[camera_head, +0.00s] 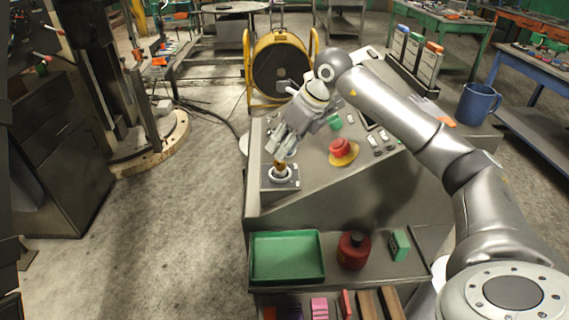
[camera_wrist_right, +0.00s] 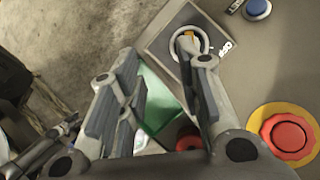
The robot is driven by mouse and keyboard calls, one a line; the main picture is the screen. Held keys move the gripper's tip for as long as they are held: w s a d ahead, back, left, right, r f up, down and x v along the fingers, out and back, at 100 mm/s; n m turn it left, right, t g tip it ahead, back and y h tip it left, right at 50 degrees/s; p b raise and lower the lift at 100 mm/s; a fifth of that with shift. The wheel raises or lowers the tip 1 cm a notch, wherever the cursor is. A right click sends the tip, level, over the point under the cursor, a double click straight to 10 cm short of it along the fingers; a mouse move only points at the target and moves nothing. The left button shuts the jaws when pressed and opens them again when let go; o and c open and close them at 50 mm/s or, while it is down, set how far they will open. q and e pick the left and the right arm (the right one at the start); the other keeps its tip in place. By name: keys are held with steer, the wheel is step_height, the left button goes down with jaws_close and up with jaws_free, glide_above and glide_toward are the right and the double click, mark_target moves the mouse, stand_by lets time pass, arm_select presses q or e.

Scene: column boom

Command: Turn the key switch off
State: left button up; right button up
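The key switch (camera_head: 281,175) sits on a square plate at the near left corner of the grey console, with a yellow-orange key standing in its round pale collar. My right gripper (camera_head: 282,152) points down just above the key. In the right wrist view its fingers are apart, with nothing held between them (camera_wrist_right: 157,55). The right finger overlaps part of the key switch (camera_wrist_right: 177,36) there, so I cannot tell whether it touches the key. Grey jointed parts at that view's lower left may be my left gripper (camera_wrist_right: 55,138); its state is unclear.
A red mushroom button (camera_head: 342,148) on a yellow disc stands on the console (camera_head: 310,190), right of the switch. A blue button (camera_wrist_right: 257,8) is nearby. A green tray (camera_head: 287,277), a red container (camera_head: 353,250) and a green block (camera_head: 399,246) are on the front shelf. Open floor lies left.

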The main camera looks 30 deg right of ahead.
mark_target(285, 163)
steer(key=shift+m+h, duration=0.3)
steer(key=shift+h, duration=0.3)
steer(key=w+f, duration=0.1)
steer(key=f, duration=0.2)
steer(key=w+d+f+p, duration=0.1)
steer(key=f, duration=0.2)
steer(key=w+d+f+p, duration=0.1)
steer(key=f, duration=0.2)
steer(key=shift+w+d+f, duration=0.1)
steer(key=shift+d+f, duration=0.05)
jaws_close()
